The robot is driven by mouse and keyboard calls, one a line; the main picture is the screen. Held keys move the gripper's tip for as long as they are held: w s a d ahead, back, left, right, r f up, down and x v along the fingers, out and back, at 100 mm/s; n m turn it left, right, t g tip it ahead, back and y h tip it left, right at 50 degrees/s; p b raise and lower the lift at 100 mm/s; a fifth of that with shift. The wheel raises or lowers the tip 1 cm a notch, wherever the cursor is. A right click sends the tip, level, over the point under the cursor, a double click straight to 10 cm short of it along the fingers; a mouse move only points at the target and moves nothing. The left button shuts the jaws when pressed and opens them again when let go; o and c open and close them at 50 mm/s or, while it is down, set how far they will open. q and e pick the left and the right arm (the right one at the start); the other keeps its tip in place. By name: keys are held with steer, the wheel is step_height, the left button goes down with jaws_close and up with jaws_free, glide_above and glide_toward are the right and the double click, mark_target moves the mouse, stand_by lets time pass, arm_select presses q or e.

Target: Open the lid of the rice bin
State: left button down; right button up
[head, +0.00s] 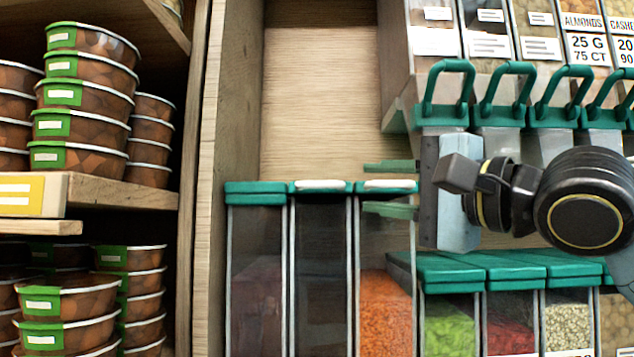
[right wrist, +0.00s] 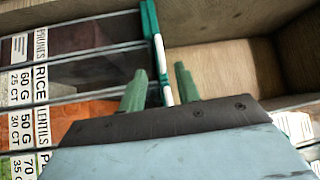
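The rice bin (head: 321,270) is the dark, clear-fronted bin in the middle of three tall bins in the head view. Its teal lid (head: 320,187) has a white strip and looks closed. In the right wrist view the rice label (right wrist: 40,82) shows between prunes and lentils. My right gripper (head: 390,188) is open and empty, right of the rice lid. Its green fingers (right wrist: 160,88) stand above and below the front edge of the lentils lid (head: 385,186). I cannot tell whether they touch it. My left gripper is not in view.
The orange lentils bin (head: 385,300) adjoins the rice bin on the right, the prunes bin (head: 257,280) on the left. Bins with teal handles (head: 447,85) hang above right. A wooden side panel (head: 225,110) stands left. The space above the rice lid is clear.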

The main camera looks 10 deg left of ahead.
mark_target(319, 184)
steer(key=p+x, duration=0.3)
steer(key=x, duration=0.9)
steer(key=shift+d, duration=0.1)
jaws_close()
steer(key=shift+s, duration=0.1)
